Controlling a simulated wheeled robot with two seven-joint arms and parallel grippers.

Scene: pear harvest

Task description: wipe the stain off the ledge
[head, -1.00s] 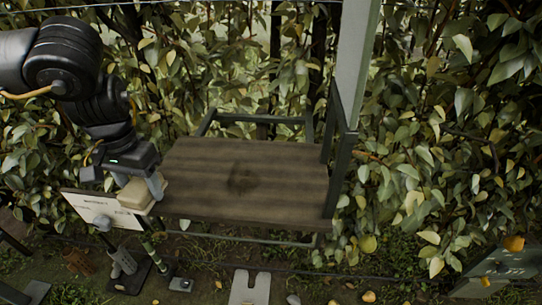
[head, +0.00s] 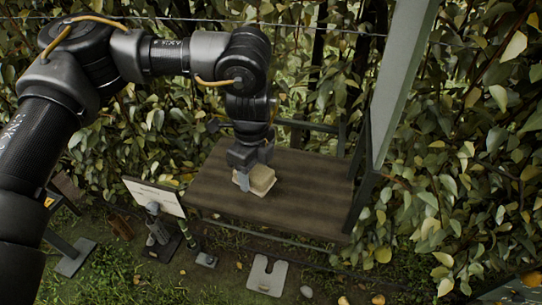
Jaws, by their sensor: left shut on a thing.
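The ledge (head: 310,195) is a brown wooden board in a dark metal frame, in the middle of the head view. My left gripper (head: 254,174) points down over the left-centre of the ledge. It is shut on a pale tan sponge-like block (head: 262,179), which is at the board's surface; I cannot tell whether it touches. No dark stain shows on the bare wood in view; the part under the block and gripper is hidden. My right gripper is not in view.
A grey-green post (head: 400,80) rises at the ledge's right end. A white sign panel (head: 153,197) and a tool stand are at the lower left. Leafy hedge (head: 480,130) closes in behind. A pale notched plate (head: 267,275) lies on the ground in front.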

